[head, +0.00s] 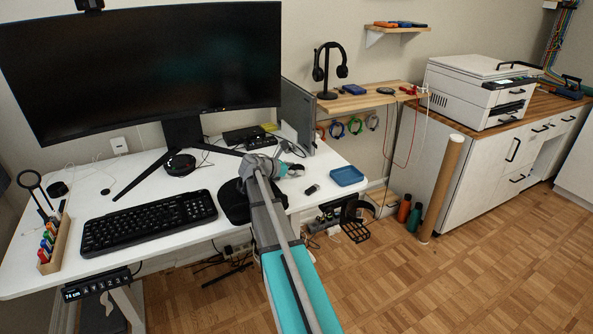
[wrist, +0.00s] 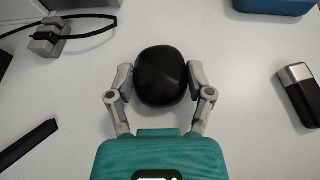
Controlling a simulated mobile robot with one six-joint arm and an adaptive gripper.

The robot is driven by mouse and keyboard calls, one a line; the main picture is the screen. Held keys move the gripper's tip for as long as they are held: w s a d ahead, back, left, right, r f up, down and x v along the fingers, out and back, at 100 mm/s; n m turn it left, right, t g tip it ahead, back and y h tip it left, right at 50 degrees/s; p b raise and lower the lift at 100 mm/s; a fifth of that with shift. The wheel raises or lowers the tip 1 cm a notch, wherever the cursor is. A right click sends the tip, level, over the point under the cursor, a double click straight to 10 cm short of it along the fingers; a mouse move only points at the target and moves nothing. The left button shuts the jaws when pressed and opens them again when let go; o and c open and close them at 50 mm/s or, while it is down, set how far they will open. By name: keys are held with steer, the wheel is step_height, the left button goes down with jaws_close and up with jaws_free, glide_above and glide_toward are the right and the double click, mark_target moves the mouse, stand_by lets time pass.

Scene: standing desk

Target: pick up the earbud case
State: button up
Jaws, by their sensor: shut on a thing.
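The earbud case (wrist: 161,76) is a rounded black case in the middle of the wrist view, over the white desk. My gripper (wrist: 161,80) has one finger against each side of it and is shut on it. Whether the case is resting on the desk or raised cannot be told from the wrist view. The case is not clearly visible there.
A blue tray (head: 347,176) lies to the right, with a small black and silver object (wrist: 299,92) nearer the gripper. A dark mat (head: 234,204), a keyboard (head: 150,221) and the monitor stand (head: 183,135) are to the left. A laptop-like panel (head: 299,115) stands behind.

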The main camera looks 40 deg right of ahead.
steer(key=shift+r, duration=0.1)
stand_by(0.3)
step_height(320, 180, up, 3)
steer(key=p, duration=0.3)
steer(key=s+d+r+p, duration=0.7)
steer(key=s+r+p, duration=0.2)
steer(key=s, duration=0.3)
steer(key=shift+d+r+p, duration=0.15)
steer(key=shift+r+p, duration=0.25)
steer(key=shift+p, duration=0.1)
steer(key=shift+r, duration=0.15)
